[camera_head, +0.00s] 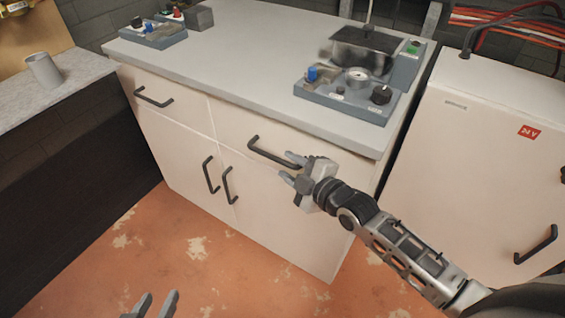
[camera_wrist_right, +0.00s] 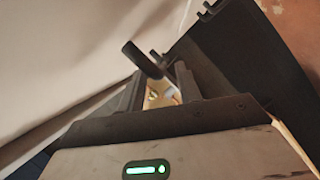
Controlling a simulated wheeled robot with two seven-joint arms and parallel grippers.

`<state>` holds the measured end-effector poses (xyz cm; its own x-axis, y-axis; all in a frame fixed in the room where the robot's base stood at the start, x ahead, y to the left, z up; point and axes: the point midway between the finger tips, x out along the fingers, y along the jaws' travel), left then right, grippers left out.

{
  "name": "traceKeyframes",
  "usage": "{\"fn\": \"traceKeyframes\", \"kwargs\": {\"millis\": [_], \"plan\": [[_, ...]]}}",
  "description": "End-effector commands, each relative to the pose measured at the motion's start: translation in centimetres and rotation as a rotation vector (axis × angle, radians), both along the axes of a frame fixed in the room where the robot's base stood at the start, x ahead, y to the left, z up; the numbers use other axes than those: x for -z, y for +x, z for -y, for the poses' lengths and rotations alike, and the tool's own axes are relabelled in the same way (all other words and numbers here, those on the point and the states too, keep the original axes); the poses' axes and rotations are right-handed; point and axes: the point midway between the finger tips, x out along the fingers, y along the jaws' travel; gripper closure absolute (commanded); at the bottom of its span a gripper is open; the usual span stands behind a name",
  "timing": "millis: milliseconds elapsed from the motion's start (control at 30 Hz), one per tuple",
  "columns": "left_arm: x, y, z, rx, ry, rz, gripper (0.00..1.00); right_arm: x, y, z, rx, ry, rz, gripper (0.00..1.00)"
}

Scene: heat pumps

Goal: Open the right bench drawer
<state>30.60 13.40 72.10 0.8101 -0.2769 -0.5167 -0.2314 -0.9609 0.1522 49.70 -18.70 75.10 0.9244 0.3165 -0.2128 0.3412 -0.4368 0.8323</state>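The bench (camera_head: 225,42) has a right drawer (camera_head: 310,152) with a dark bar handle (camera_head: 262,152); the drawer front looks flush with the cabinet, so it is closed. My right gripper (camera_head: 290,168) is at the right end of this handle, its two fingers apart. In the right wrist view a dark bar, which looks like the handle (camera_wrist_right: 140,58), reaches towards the gap between the fingers (camera_wrist_right: 160,90). I cannot tell whether they touch it. My left gripper (camera_head: 156,304) shows only its fingertips at the bottom edge, apart and empty, over the floor.
The left drawer handle (camera_head: 153,97) and two upright door handles (camera_head: 210,175) stick out from the bench. A gauge device (camera_head: 345,100) stands on the bench top. A white cabinet (camera_head: 480,140) stands to the right. The floor (camera_head: 190,250) before the bench is clear.

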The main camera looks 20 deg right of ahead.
Motion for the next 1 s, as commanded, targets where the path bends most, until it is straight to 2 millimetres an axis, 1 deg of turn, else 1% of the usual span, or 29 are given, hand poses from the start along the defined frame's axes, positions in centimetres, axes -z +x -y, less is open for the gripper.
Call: {"fn": "traceKeyframes", "kwargs": {"millis": [33,200,333,567,600,667,700,900,1000], "plan": [[0.2,0.0,0.0,0.0,0.0,0.001,0.64,0.2,0.9,-0.4,0.0,0.003,0.002,0.66],[0.4,0.0,0.0,0.0,0.002,0.002,0.64,0.6,2.5,-0.9,0.0,0.001,0.001,0.66],[0.4,0.0,0.0,0.0,0.003,0.003,0.64,0.7,2.9,-1.1,0.0,0.002,0.0,0.66],[0.3,0.0,0.0,0.0,0.003,0.003,0.64,0.7,3.0,-1.1,-0.001,0.002,-0.001,0.66],[0.3,0.0,0.0,0.0,0.003,0.003,0.64,0.7,2.9,-1.1,-0.001,0.002,-0.001,0.71],[0.3,0.0,0.0,0.0,0.003,0.003,0.64,0.7,2.9,-1.1,-0.001,0.002,-0.001,0.88],[0.3,0.0,0.0,0.0,0.003,0.003,0.64,0.7,2.9,-1.1,-0.001,0.002,-0.001,0.99],[0.3,0.0,0.0,0.001,0.002,0.002,0.64,0.7,2.9,-1.1,-0.001,0.002,-0.001,1.0],[0.2,0.0,0.0,0.001,0.002,0.002,0.64,0.6,2.8,-1.7,-0.008,0.002,0.0,1.0]]}}
